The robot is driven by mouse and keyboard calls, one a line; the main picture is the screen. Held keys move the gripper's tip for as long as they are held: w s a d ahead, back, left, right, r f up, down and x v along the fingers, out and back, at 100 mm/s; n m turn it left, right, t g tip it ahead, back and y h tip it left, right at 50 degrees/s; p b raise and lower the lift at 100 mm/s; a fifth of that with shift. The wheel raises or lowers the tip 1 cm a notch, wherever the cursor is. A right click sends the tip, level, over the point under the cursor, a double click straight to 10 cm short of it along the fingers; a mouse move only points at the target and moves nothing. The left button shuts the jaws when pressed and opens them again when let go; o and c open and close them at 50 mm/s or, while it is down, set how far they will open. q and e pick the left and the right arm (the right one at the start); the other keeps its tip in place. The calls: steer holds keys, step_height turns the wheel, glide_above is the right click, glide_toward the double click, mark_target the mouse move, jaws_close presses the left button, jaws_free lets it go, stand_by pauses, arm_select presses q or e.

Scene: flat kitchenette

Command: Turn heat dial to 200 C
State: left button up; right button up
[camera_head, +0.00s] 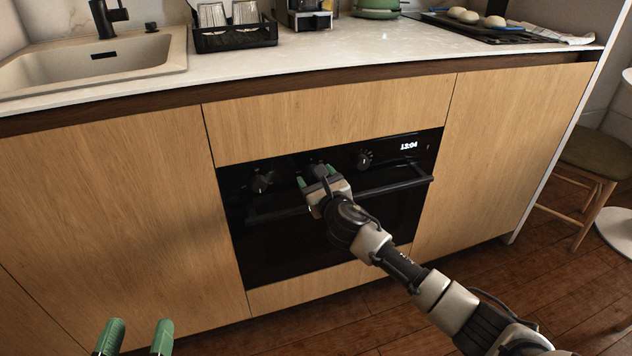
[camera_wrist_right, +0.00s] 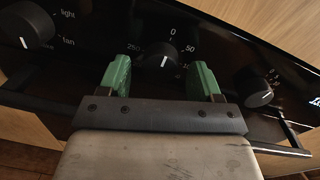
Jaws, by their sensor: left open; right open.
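The heat dial (camera_wrist_right: 156,56) is the middle black knob on the oven's panel. In the right wrist view it has 0, 50 and 250 printed around it, and its white mark points down; the lower numbers are partly hidden. My right gripper (camera_wrist_right: 165,80) is open, with one green finger on each side of the dial; I cannot tell whether they touch it. In the head view my right gripper (camera_head: 317,177) is at the panel and largely covers the dial. My left gripper (camera_head: 139,336) is open and empty at the bottom left, away from the oven.
The black oven (camera_head: 300,247) has a bar handle (camera_head: 398,187) just below the panel. A light/fan knob (camera_head: 261,181) is left of the heat dial and another knob (camera_head: 364,159) is right, near the clock. Wooden cabinet fronts (camera_head: 100,220) flank the oven.

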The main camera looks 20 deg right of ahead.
steer(key=shift+w, duration=0.15)
steer(key=c, duration=0.9)
steer(key=shift+m, duration=0.3)
